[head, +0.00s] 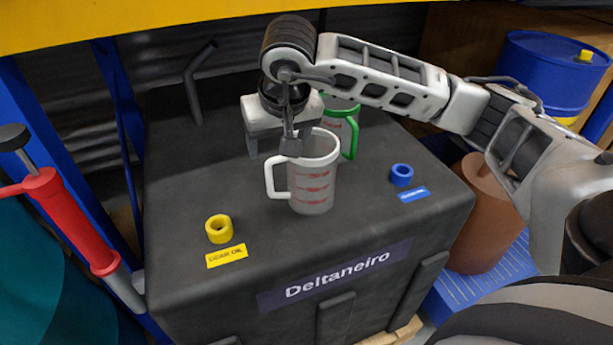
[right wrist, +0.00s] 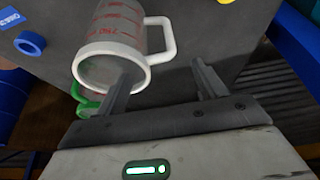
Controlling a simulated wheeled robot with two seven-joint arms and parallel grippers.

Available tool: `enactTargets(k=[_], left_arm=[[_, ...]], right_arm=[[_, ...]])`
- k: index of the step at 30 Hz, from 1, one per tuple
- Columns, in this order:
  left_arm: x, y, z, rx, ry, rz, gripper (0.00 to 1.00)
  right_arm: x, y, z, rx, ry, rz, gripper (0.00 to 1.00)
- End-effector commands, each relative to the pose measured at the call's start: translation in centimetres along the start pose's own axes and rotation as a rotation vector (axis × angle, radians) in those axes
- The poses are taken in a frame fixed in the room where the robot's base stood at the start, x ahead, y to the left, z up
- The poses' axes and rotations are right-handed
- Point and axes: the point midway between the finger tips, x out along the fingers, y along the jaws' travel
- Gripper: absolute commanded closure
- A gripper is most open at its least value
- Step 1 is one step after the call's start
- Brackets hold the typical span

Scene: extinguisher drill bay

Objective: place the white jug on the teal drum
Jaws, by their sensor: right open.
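The white jug (head: 313,187), with red markings and its handle to the left, stands upright on a black cabinet top. It also shows in the right wrist view (right wrist: 118,38), mouth toward the camera. My right gripper (head: 272,148) is open above the jug's handle side. In the right wrist view its fingers (right wrist: 166,86) are spread, one overlapping the jug's rim and the other past the handle side; I cannot tell whether they touch. A teal rounded body (head: 35,290), apparently the teal drum, is partly visible at the left edge; its top is hidden or out of frame. My left gripper is not in view.
A green-handled jug (head: 351,132) stands close behind the white one. The black cabinet (head: 180,180) also bears a yellow ring (head: 219,229) and a blue ring (head: 401,175). A red pump (head: 68,219) and blue post stand between cabinet and teal body. A blue drum (head: 540,75) is back right.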

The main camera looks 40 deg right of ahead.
Motion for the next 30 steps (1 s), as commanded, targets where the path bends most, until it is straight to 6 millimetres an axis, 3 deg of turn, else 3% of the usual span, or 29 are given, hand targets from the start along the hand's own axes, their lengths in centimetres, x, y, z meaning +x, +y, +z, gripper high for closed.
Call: enactTargets(k=[9,17,24,26,30], left_arm=[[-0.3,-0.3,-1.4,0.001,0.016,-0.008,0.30],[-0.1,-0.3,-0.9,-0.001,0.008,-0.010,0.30],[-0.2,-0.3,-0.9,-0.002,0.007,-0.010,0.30],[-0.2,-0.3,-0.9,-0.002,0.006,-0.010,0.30],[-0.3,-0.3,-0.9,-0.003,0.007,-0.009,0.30]], right_arm=[[4.2,-0.1,0.3,-0.001,-0.005,-0.001,0.30],[4.6,-0.1,0.3,-0.001,-0.001,-0.001,0.30],[4.5,-0.1,0.3,-0.001,-0.002,-0.001,0.92],[4.5,-0.1,0.2,0.000,-0.001,-0.001,0.98],[4.5,-0.1,0.2,0.000,-0.001,-0.001,0.98]])
